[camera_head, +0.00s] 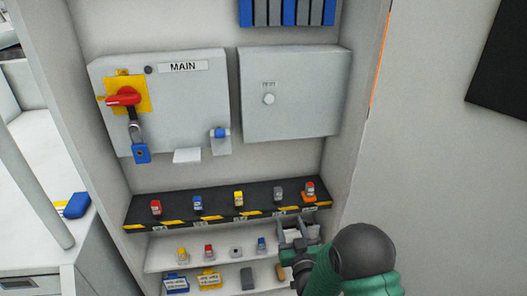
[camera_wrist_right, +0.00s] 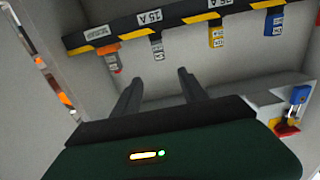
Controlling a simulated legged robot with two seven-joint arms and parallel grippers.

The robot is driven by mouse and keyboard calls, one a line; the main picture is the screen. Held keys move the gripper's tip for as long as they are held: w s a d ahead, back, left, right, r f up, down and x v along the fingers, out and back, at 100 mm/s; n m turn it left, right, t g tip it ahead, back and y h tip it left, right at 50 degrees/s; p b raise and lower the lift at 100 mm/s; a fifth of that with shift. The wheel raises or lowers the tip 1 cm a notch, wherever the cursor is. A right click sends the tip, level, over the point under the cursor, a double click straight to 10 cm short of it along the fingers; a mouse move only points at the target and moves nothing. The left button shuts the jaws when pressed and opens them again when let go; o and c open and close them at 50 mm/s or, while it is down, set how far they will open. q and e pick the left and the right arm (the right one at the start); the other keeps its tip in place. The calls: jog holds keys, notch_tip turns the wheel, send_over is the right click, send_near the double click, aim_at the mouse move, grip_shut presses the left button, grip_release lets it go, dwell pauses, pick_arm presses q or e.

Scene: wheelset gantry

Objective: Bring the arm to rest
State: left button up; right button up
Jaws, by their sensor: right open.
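My right gripper (camera_head: 298,232) is at the lower right of the cabinet in the head view, in front of the lower shelf and just below the black-and-yellow striped shelf. Its two dark fingers are apart with nothing between them, as the right wrist view (camera_wrist_right: 158,88) also shows. The green and dark arm behind it hides part of the lower shelves. My left gripper is in neither view.
The striped shelf (camera_head: 222,212) holds several small coloured blocks. Above it are the MAIN box (camera_head: 190,105) with a red handle (camera_head: 124,97) and blue padlock (camera_head: 141,152), and a plain grey box (camera_head: 290,95). The right wall (camera_head: 440,170) is bare beside the arm.

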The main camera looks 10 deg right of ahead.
jog(key=s+d+f+g+h, duration=0.1)
jog(key=s+d+g, duration=0.1)
jog(key=s+g, duration=0.8)
jog(key=s+d+f+g, duration=0.2)
jog(key=s+g, duration=0.2)
jog(key=s, duration=1.2)
notch_tip(320, 180, up, 14)
jog(key=s+g+p, duration=0.1)
jog(key=s+p, duration=0.1)
jog(key=p, duration=1.1)
jog(key=shift+s+f+m, duration=0.15)
jog(key=shift+s+m, duration=0.15)
jog(key=shift+s, duration=0.05)
